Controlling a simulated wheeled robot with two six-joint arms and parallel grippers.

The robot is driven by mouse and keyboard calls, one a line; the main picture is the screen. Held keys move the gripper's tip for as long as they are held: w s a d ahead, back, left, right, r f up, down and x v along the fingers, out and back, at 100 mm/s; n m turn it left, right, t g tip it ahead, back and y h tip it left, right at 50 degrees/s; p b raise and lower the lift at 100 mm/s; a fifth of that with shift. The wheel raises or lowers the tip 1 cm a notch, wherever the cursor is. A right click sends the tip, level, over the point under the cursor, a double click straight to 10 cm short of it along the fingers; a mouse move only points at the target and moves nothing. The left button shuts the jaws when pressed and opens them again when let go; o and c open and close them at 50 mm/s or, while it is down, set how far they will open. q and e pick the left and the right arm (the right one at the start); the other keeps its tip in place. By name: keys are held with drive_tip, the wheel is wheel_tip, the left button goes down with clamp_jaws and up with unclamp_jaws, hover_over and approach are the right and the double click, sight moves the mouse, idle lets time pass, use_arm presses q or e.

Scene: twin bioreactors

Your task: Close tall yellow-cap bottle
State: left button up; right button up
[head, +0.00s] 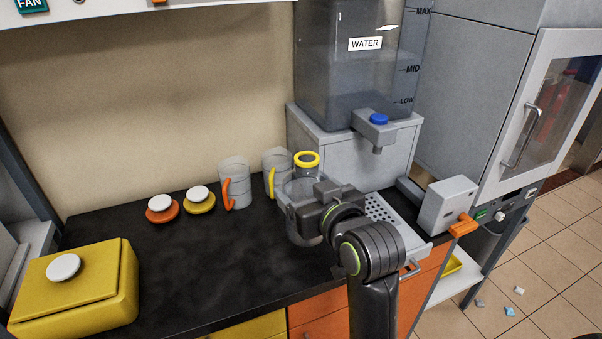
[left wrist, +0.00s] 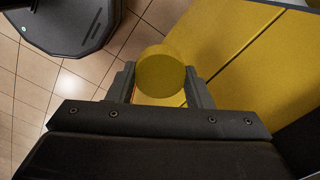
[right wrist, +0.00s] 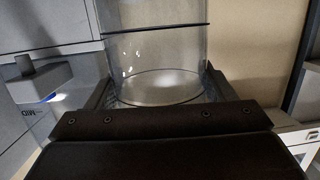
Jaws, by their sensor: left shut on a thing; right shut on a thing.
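The tall clear bottle (head: 300,232) has a yellow ring (head: 307,159) at its open top. My right gripper (head: 306,196) is shut on its body and holds it roughly upright in front of the water dispenser. In the right wrist view the clear cylinder (right wrist: 155,55) stands between the two fingers. My left gripper (left wrist: 160,82) is shut on a round yellow cap (left wrist: 161,72), seen over a yellow cabinet and the floor. The left gripper and cap are outside the head view.
The water dispenser (head: 340,150) stands behind the bottle, with a perforated drip tray (head: 380,208) at its foot. An orange-handled beaker (head: 235,175), a yellow-handled beaker (head: 273,162), two knobbed lids (head: 162,208) and a yellow box (head: 100,270) are on the black counter (head: 200,260).

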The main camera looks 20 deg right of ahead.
drive_tip(key=s+a+f+n+g+y, duration=0.2)
drive_tip(key=a+f+n+g+y, duration=0.2)
drive_tip(key=a, duration=0.4)
drive_tip(key=s+a+f+n+g+y, duration=0.3)
drive_tip(key=a+f+n+g+y, duration=0.1)
drive_tip(key=a+n+y, duration=0.3)
drive_tip(key=shift+s+a+f+n+y, duration=0.3)
drive_tip(key=shift+a+f+y, duration=0.15)
drive_tip(key=shift+a+y, duration=0.35)
